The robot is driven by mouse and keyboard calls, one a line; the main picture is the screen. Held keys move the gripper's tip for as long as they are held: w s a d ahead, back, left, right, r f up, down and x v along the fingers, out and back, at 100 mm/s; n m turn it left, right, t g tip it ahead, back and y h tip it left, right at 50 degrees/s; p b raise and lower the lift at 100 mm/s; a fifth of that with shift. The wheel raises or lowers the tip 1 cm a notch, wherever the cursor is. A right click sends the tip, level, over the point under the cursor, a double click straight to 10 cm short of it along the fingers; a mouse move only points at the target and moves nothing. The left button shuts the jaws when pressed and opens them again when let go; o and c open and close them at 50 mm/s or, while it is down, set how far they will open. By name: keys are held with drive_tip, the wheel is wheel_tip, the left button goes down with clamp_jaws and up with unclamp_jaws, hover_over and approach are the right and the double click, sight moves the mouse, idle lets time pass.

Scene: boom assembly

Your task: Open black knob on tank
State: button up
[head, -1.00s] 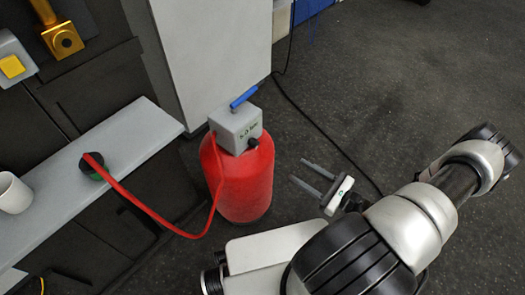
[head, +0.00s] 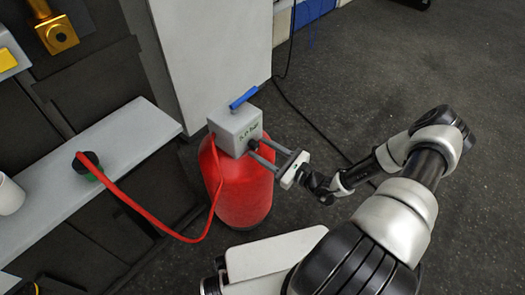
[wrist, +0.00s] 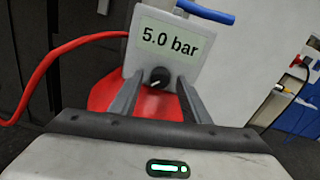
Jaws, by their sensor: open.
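The red tank (head: 243,190) stands on the floor with a grey box (head: 235,130) on top. In the wrist view the box front (wrist: 168,45) reads "5.0 bar". The black knob (wrist: 159,77) with a white mark sits low on that face. My gripper (head: 262,152) is open, its two fingers reaching from the right to the box. In the wrist view the fingers (wrist: 155,92) lie on either side of the knob's line; I cannot tell whether they touch it. In the head view the fingers partly hide the knob.
A blue handle (head: 243,97) tops the box. A red hose (head: 140,205) runs from the tank to a black round part (head: 86,161) on the grey shelf (head: 75,195). A white cup (head: 10,195) stands there. A black cable (head: 310,125) lies on the open floor at right.

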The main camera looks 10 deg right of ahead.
drive_tip(key=shift+c, duration=0.3)
drive_tip(key=c, duration=1)
